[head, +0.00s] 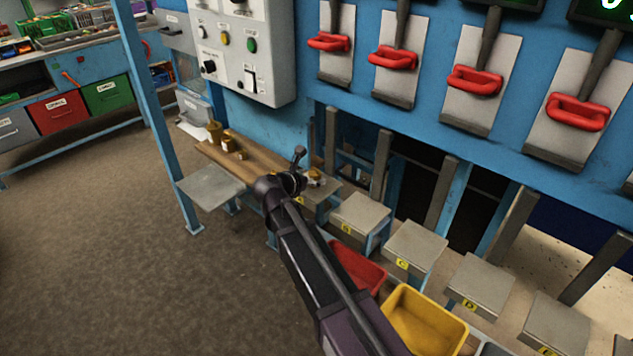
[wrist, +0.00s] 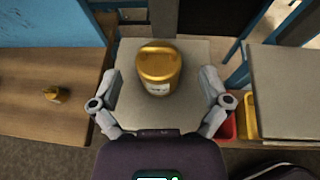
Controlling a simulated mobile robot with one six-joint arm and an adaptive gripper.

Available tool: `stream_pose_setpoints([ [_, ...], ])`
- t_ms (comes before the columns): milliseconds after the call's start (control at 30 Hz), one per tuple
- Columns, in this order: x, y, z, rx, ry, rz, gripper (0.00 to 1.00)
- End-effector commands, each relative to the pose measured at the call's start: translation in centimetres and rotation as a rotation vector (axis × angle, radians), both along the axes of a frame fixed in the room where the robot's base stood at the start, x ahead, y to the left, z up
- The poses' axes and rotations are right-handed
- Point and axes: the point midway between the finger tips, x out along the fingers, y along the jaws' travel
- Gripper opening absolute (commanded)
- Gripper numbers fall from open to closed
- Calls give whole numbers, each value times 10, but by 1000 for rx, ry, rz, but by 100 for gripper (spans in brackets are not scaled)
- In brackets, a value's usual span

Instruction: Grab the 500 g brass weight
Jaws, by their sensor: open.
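A brass weight (wrist: 158,62) with a rounded top and a pale label stands upright on a grey square plate (wrist: 150,118) in the wrist view. The label is too small to read. It also shows small in the head view (head: 314,174), partly behind my gripper (head: 297,174). In the wrist view my gripper (wrist: 158,78) is open, with one finger on each side of the weight and gaps at both sides. More brass weights (head: 214,131) stand on the wooden shelf (head: 262,170). A small one (wrist: 55,94) sits on that shelf left of the plate.
A row of grey plates (head: 415,245) with yellow letter tags runs right. Grey uprights (head: 383,165) stand behind them. A red bin (head: 357,268) and a yellow bin (head: 425,320) sit below.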

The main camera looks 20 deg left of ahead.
Motion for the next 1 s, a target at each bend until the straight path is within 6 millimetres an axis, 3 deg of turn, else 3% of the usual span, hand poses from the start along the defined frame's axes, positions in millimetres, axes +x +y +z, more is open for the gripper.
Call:
stream_pose_setpoints([
  [200,15,-4,-7,0,0,1,97],
  [767,15,-4,-7,1,0,2,97],
  [1000,15,-3,-7,1,0,2,28],
])
